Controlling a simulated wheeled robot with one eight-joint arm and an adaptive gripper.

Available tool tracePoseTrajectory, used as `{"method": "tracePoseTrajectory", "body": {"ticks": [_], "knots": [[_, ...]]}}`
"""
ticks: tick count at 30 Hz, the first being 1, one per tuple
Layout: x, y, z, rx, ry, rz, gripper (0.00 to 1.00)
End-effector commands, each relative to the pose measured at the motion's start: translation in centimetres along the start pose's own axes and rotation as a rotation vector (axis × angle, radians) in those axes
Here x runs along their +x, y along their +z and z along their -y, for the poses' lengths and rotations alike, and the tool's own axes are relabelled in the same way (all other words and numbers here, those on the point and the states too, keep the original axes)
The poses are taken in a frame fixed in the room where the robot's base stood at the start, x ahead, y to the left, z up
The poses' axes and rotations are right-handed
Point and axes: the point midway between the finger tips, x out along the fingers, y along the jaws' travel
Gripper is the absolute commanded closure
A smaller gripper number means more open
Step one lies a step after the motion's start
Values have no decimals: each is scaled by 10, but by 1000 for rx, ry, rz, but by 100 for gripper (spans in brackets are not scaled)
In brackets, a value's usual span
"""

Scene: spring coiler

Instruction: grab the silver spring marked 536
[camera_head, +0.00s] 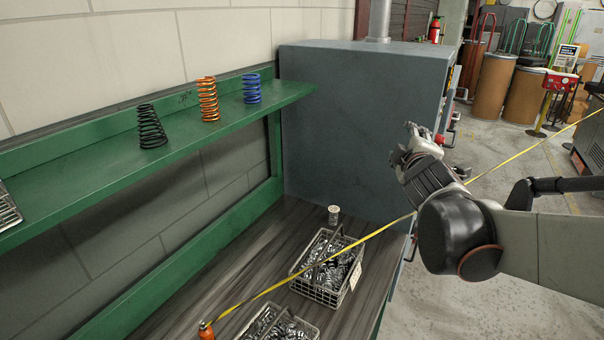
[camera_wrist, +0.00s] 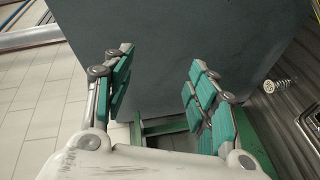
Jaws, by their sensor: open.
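A small silver spring (camera_head: 334,215) stands on the dark workbench, just behind a wire basket and near the grey cabinet. Its marking is too small to read. It also shows at the right of the wrist view as a silver spring (camera_wrist: 271,86). My gripper (camera_head: 413,135) is raised in front of the cabinet's right side, above and to the right of the spring. In the wrist view my gripper (camera_wrist: 160,85) is open, with nothing between its teal-padded fingers. The spring lies outside the fingers, to their right.
A wire basket (camera_head: 318,291) full of silver springs stands on the workbench (camera_head: 250,270), with another nearer basket. A green shelf (camera_head: 190,132) holds black, orange and blue springs. A yellow strap (camera_head: 375,233) crosses in front of the bench. The grey cabinet (camera_head: 345,125) stands behind.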

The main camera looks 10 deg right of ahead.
Motion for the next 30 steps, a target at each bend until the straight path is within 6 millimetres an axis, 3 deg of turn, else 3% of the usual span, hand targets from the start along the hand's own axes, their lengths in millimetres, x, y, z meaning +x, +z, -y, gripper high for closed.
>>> {"method": "tracePoseTrajectory", "body": {"ticks": [11,17,23,30], "knots": [[47,-21,-9,-398,139,-135,48],[84,-40,17,-806,242,-278,48],[113,-46,83,-1242,312,-454,48],[129,-20,196,-1707,339,-704,48]]}}
